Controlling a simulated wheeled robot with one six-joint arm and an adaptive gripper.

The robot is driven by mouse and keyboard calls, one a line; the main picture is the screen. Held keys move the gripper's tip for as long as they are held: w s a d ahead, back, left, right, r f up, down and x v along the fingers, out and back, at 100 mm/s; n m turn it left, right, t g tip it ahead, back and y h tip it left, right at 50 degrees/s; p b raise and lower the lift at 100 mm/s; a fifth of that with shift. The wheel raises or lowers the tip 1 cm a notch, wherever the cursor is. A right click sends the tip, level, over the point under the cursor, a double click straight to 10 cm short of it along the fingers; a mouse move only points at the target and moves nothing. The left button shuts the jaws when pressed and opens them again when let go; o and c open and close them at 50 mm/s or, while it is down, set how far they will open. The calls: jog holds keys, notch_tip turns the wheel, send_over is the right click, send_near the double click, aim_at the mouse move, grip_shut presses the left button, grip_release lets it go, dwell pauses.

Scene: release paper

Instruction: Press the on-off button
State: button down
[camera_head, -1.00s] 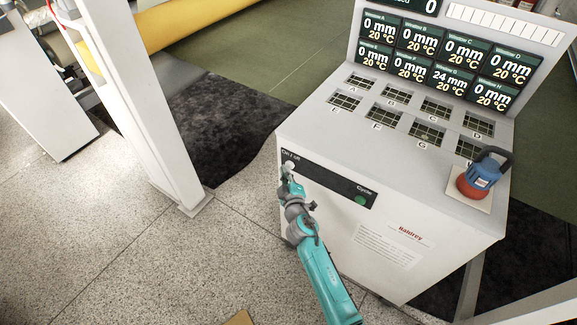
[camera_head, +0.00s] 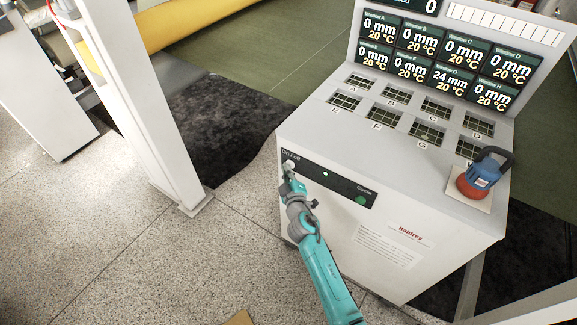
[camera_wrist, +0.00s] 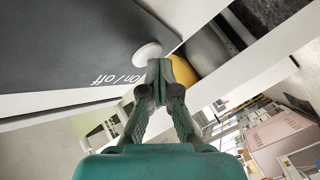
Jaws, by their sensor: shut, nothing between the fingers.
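The on-off button (camera_wrist: 148,54) is a round white knob on the dark panel, beside the "On/off" lettering in the wrist view. In the head view the button (camera_head: 289,164) shows at the left end of the dark panel (camera_head: 328,184) on the white machine's front. My gripper (camera_wrist: 160,66) is shut and empty. Its fingertips are right at the button's edge in the wrist view; I cannot tell whether they touch it. In the head view my gripper (camera_head: 290,178) is just below the button.
The white machine (camera_head: 300,215) has a green Cycle button (camera_head: 361,200) at the panel's right end. A blue and red device (camera_head: 480,178) sits on its top right. A white post (camera_head: 150,110) stands to the left, with open floor (camera_head: 220,240) between.

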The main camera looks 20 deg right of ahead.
dwell(0.4)
jog(key=shift+s+a, duration=0.25)
jog(key=shift+a, duration=0.1)
jog(key=s+a, duration=0.3)
jog(key=a, duration=0.2)
jog(key=shift+s, duration=0.25)
dwell(0.3)
dwell(0.4)
